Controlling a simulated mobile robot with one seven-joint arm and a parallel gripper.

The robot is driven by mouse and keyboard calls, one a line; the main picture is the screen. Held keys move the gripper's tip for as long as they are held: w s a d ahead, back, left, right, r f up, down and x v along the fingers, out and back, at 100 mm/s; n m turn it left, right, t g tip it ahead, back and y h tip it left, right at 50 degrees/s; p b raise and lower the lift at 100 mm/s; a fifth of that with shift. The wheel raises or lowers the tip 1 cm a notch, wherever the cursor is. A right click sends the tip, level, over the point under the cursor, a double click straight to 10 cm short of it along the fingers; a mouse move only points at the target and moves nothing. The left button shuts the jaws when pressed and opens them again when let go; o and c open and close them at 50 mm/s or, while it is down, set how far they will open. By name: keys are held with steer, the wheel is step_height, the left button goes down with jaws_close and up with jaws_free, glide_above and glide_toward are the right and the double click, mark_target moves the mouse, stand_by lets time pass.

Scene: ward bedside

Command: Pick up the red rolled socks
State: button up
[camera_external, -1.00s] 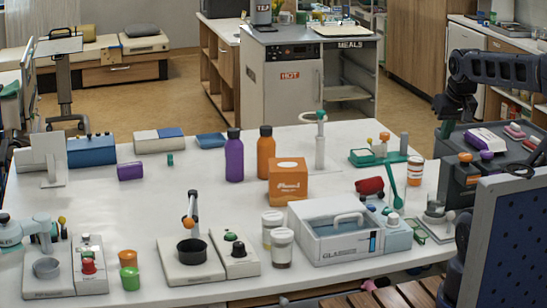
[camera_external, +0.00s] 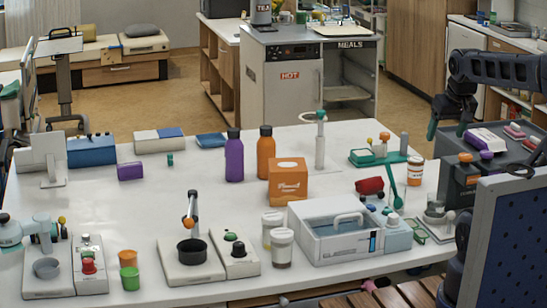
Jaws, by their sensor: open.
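The red rolled socks (camera_external: 369,186) appear as a small dark-red roll lying on the white table, right of the orange box and left of the green spoon-like tool. My gripper (camera_external: 449,128) hangs from the arm at the right, pointing down, with its teal-tipped fingers spread apart and nothing between them. It is above and to the right of the socks, well apart from them, near the dark cart at the table's right end.
The orange box (camera_external: 289,182) stands left of the socks. A white-and-blue case (camera_external: 335,245) is in front of them. The green tool (camera_external: 392,180) and an orange-and-white pill bottle (camera_external: 415,171) are to the right. The dark cart (camera_external: 485,170) holds several items.

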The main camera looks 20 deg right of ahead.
steer(key=o, duration=0.5)
steer(key=shift+c, duration=0.2)
steer(key=n+g, duration=0.2)
steer(key=g, duration=0.3)
glide_above(370, 177)
step_height(370, 177, down, 22)
steer(key=shift+s+a+r, duration=0.1)
steer(key=shift+r, duration=0.1)
steer(key=shift+f, duration=0.5)
steer(key=shift+w+f, duration=0.15)
steer(key=shift+f, duration=2.45)
steer(key=shift+w+f, duration=0.15)
steer(key=shift+f, duration=2.45)
